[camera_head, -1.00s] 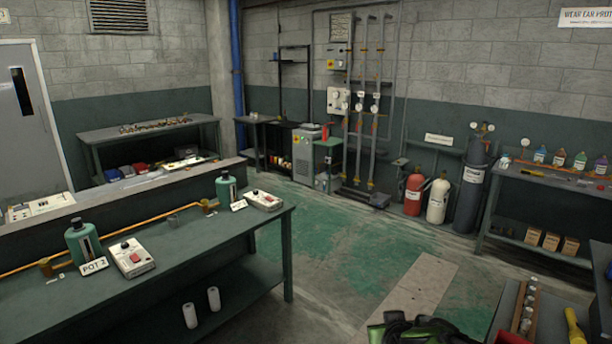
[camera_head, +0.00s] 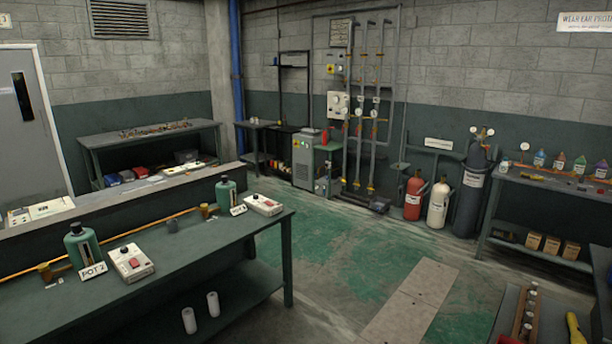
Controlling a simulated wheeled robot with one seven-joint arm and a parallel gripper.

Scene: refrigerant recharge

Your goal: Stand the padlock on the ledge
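I cannot make out a padlock in the head view; none of the small items here shows clearly as one. Nothing is marked as the ledge; a low wall with a flat grey top (camera_head: 130,193) runs behind the left bench, but I cannot tell if it is the ledge. My gripper is out of view, so whether it holds anything is hidden.
The green left bench (camera_head: 190,262) carries teal bottles (camera_head: 82,247), white boxes (camera_head: 131,262) and an orange pipe. Cylinders (camera_head: 438,203) stand by the far wall near a right bench (camera_head: 545,183). A dark surface with a wooden rack (camera_head: 526,315) is lower right. The middle floor is clear.

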